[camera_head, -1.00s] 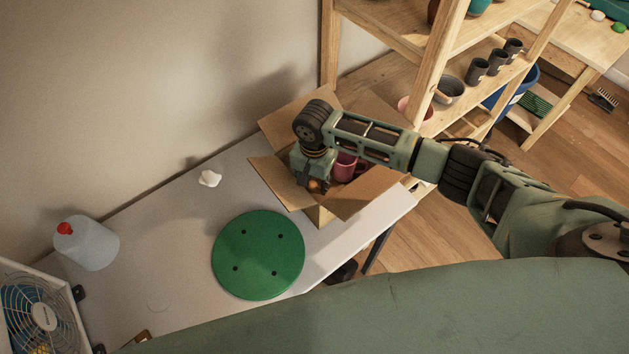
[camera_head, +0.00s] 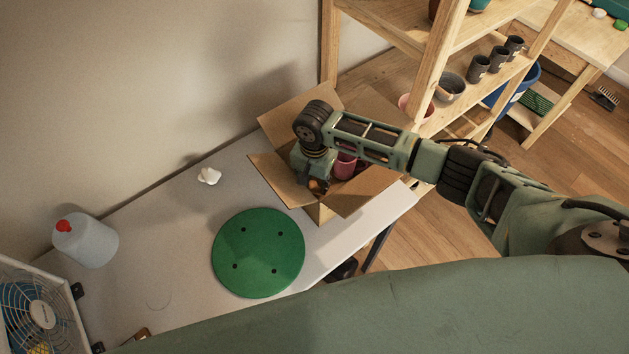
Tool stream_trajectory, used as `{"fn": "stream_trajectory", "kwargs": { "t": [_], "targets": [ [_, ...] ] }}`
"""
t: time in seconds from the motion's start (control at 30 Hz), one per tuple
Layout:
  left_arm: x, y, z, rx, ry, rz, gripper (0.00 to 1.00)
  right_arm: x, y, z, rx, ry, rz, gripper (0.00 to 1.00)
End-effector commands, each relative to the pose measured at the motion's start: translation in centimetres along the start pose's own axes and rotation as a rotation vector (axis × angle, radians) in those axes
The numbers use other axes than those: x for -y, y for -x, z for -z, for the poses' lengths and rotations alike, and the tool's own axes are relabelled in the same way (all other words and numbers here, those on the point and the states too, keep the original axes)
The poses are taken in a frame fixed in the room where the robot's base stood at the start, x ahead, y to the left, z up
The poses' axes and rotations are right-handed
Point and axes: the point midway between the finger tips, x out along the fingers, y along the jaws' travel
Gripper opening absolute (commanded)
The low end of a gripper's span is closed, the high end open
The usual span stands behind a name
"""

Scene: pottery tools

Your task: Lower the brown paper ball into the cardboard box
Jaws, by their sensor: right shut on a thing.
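The open cardboard box (camera_head: 357,201) stands at the far right end of the white table, its flaps spread outward. My right gripper (camera_head: 317,187) points down at the box opening. It is shut on the brown paper ball (camera_head: 319,185), of which only a small part shows between the fingers. The gripper and arm hide part of the box's inside, so I cannot tell how deep the ball is. A pink mug (camera_head: 345,165) is inside the box, just right of the gripper. My left gripper is not in view.
A green round disc (camera_head: 258,253) lies on the white table (camera_head: 180,240). A white crumpled piece (camera_head: 209,176) lies behind it. A clear jug with a red cap (camera_head: 88,240) and a fan (camera_head: 40,312) are at left. A wooden shelf (camera_head: 437,75) stands close behind the box.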

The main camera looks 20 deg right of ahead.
Motion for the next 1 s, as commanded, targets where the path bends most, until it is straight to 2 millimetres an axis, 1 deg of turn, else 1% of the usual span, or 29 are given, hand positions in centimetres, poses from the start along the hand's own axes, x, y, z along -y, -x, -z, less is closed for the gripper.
{"fn": "stream_trajectory", "kwargs": {
  "t": [0.03,0.27,0.53,0.63,0.77,1.0],
  "targets": [
    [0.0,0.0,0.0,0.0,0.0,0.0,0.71,0.0,0.0,0.0,0.0,0.0,0.0,0.37],
    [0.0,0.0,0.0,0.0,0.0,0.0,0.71,0.0,0.0,0.0,0.0,0.0,0.0,0.57],
    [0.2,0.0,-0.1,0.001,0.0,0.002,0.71,0.0,0.0,0.0,0.0,0.0,0.0,0.57],
    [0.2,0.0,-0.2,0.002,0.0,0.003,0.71,0.1,0.5,0.0,0.0,0.001,0.002,0.57],
    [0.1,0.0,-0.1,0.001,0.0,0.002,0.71,0.1,2.2,0.1,-0.001,0.001,0.003,0.57],
    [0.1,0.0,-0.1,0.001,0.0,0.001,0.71,0.1,7.4,0.1,-0.001,0.001,0.003,0.57]
  ]
}}
